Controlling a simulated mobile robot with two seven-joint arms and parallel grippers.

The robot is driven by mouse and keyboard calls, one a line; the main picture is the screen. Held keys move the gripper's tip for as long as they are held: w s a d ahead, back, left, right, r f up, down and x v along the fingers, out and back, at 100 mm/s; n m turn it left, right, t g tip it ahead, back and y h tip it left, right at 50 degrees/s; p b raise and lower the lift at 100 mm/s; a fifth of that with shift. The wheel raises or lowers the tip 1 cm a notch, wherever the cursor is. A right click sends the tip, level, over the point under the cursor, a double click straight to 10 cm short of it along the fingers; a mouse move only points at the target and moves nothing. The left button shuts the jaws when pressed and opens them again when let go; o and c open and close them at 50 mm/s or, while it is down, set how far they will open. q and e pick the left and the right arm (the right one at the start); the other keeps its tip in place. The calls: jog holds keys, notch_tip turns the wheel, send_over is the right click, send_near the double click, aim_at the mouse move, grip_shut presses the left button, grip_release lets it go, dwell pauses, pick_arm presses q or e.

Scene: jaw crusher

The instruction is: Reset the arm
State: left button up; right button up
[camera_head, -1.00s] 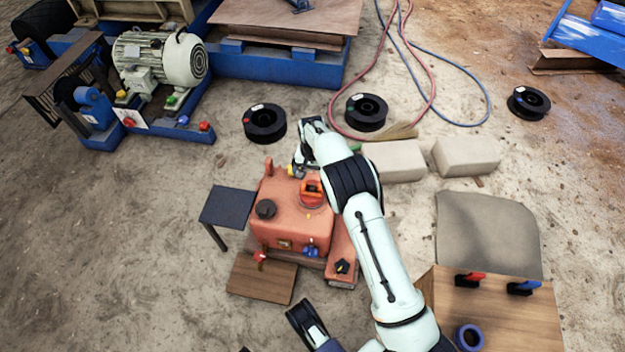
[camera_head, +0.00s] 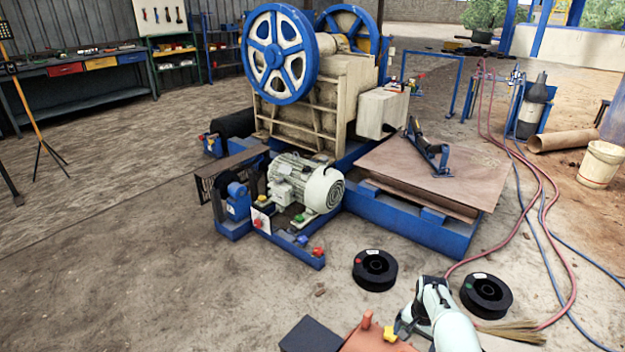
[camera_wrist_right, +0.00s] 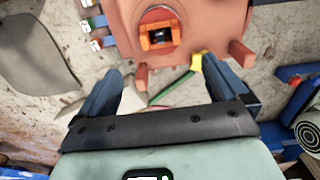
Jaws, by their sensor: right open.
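My right arm (camera_head: 446,318) comes up from the bottom edge in the head view. Its forearm is cut off by the frame, and its fingers are not clear there. In the right wrist view my right gripper (camera_wrist_right: 165,75) has its two dark fingers spread wide with nothing between them. An orange-red machine (camera_wrist_right: 205,25) with an orange square-framed part (camera_wrist_right: 160,37) lies beyond the fingertips. Only the top of this machine (camera_head: 368,341) shows at the bottom of the head view. My left arm and gripper are out of view.
Two black spools (camera_head: 375,270) (camera_head: 487,295) lie on the floor near my right arm. A motor (camera_head: 305,183) stands on a blue frame before the large crusher (camera_head: 310,100). Red and blue hoses (camera_head: 545,195) run along the right. The floor at lower left is clear.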

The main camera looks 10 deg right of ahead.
jog(key=s+a+f+n+g+y+p, duration=0.1)
jog(key=s+a+f+n+p, duration=0.15)
jog(key=s+a+p, duration=0.6)
jog(key=s+a+f+n+y+p, duration=0.1)
jog(key=s+a+f+p, duration=0.2)
jog(key=s+a+p, duration=0.55)
pick_arm(q)
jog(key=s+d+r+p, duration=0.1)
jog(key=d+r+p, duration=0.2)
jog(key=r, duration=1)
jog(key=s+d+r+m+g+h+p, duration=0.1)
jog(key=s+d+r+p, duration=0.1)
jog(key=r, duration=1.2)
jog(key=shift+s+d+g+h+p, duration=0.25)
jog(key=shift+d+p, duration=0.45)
jog(key=shift+p, duration=0.35)
pick_arm(e)
jog(key=s+a+r+n, duration=0.1)
jog(key=s+a+r, duration=0.4)
jog(key=s, duration=0.4)
jog(key=s+a+r+n+y, duration=0.1)
jog(key=s+a+r, duration=0.4)
jog(key=s, duration=0.4)
jog(key=shift+s+r+n+y, duration=0.15)
jog(key=shift+r+n+y, duration=0.2)
jog(key=shift+r, duration=0.3)
